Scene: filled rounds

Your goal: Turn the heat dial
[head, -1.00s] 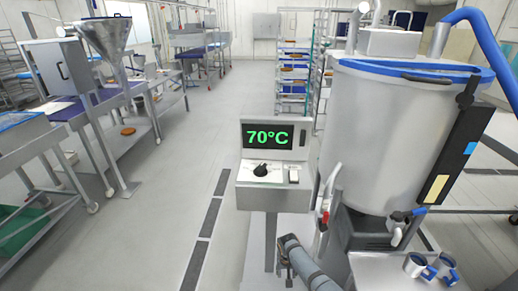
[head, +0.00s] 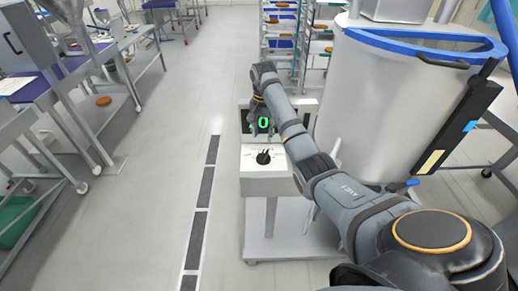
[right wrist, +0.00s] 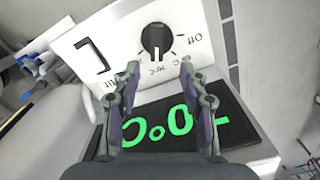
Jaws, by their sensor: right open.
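The heat dial (head: 263,157) is a black knob on the white sloped face of a control box (head: 265,185). In the right wrist view the dial (right wrist: 156,40) appears upside down, with printed marks around it, one reading "Off". My right gripper (head: 262,130) is over the box, just above the dial, partly covering the green-lit temperature display (right wrist: 170,125). In the right wrist view my right gripper (right wrist: 158,72) is open and empty, with its fingers on either side short of the dial, not touching it. My left gripper is not in view.
A large steel vat (head: 390,110) with a blue rim stands right of the box, close to my right arm. The floor left of the box is clear, with dark floor strips (head: 203,200).

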